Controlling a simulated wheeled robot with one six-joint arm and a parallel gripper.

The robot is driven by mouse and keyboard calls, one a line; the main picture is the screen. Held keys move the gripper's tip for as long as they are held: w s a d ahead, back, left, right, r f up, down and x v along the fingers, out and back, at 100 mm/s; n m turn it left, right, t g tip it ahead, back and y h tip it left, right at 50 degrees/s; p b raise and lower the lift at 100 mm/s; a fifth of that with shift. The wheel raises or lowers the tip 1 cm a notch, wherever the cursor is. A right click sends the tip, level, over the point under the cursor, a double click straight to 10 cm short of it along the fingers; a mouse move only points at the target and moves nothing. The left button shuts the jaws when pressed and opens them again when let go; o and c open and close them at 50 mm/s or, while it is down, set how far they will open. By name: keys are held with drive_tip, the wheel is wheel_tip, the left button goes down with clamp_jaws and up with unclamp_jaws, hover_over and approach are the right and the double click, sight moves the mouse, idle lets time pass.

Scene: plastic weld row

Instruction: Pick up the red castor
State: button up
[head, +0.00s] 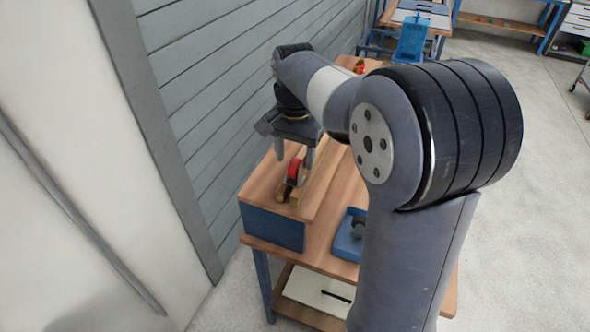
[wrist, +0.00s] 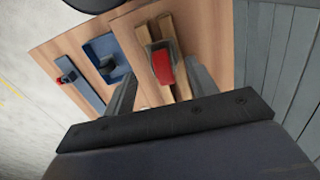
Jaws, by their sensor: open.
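The red castor (head: 294,170) sits on wooden strips on top of the raised wood-topped block at the near left end of the bench. In the wrist view the castor (wrist: 164,66) shows its red wheel and a grey bracket between two wooden strips. My gripper (head: 294,152) is open just above and around the castor in the head view. In the wrist view my gripper's fingers (wrist: 156,92) stand apart, one on each side of the castor. I cannot tell whether either finger touches it.
A blue tray (head: 345,246) with a dark part in it stands on the lower bench top to the right. The wooden strips (head: 318,163) run along the block. A grey wall (head: 190,70) rises close on the left. Another bench with a blue item (head: 412,40) stands farther back.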

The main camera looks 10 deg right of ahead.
sight(295, 161)
drive_tip(key=f, duration=0.5)
drive_tip(key=shift+w+d+p, duration=0.1)
drive_tip(key=shift+w+p, duration=0.3)
drive_tip(key=shift+c, duration=0.4)
drive_tip(key=c, duration=1.1)
